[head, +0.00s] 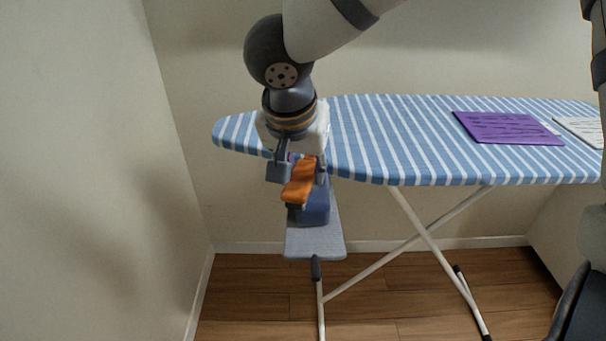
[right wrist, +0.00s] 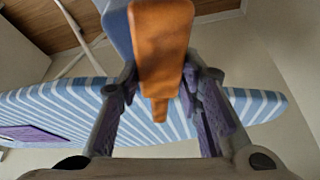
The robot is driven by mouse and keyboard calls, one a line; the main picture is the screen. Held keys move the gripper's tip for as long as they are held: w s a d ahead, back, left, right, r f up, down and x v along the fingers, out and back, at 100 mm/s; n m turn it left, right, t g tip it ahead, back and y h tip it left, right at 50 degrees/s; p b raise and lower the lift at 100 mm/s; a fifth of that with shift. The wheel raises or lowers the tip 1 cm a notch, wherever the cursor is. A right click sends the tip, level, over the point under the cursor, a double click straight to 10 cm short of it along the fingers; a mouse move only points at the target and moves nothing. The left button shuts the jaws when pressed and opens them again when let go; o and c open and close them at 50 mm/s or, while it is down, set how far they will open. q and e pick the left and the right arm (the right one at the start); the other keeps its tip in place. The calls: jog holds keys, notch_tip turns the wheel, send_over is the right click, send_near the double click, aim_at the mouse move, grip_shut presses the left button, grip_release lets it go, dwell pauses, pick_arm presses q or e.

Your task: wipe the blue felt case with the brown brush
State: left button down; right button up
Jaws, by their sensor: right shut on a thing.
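My right gripper (head: 299,174) points down beside the left end of the ironing board and is shut on the orange-brown brush (head: 299,182). In the right wrist view the brush (right wrist: 162,45) sits between the two fingers (right wrist: 162,82). The blue felt case (head: 317,206) lies right below and behind the brush, on a small grey shelf (head: 314,243). Part of the case is hidden by the brush and gripper. A blue-grey piece of it shows beside the brush in the right wrist view (right wrist: 117,25). I cannot tell whether brush and case touch. My left gripper is out of view.
The striped ironing board (head: 400,140) stretches from beside my right gripper to the right. White legs (head: 420,230) stand below. A wall (head: 90,170) rises on the left.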

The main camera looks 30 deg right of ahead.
jog(key=shift+w+d, duration=0.45)
jog(key=shift+w, duration=0.3)
jog(key=shift+r, duration=3.05)
jog(key=shift+r, duration=0.1)
jog(key=shift+r, duration=1.4)
jog(key=shift+f, duration=0.1)
